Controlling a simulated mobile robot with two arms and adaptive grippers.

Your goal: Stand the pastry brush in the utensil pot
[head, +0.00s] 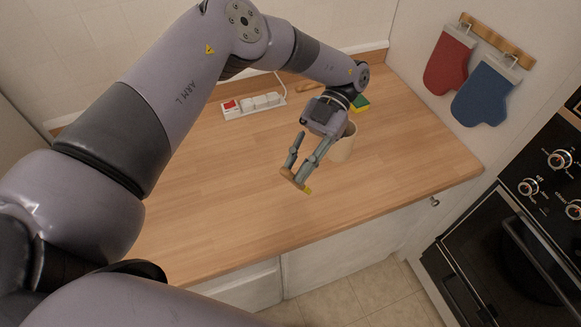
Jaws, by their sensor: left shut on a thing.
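My left gripper (299,176) is over the middle of the wooden counter, fingers pointing down and toward the front. It is shut on the pastry brush (288,174), a small piece with a wooden part and a yellowish end; the fingers hide much of it. The utensil pot (343,150) is a beige cup standing on the counter just behind and right of the gripper. The gripper's wrist hides part of the pot, and I cannot see into it. My right gripper is not in view.
A power strip (253,106) with a red switch lies at the back of the counter. Red (449,62) and blue (485,93) mitts hang on the right wall. An oven (515,235) stands at right. The counter's front is clear.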

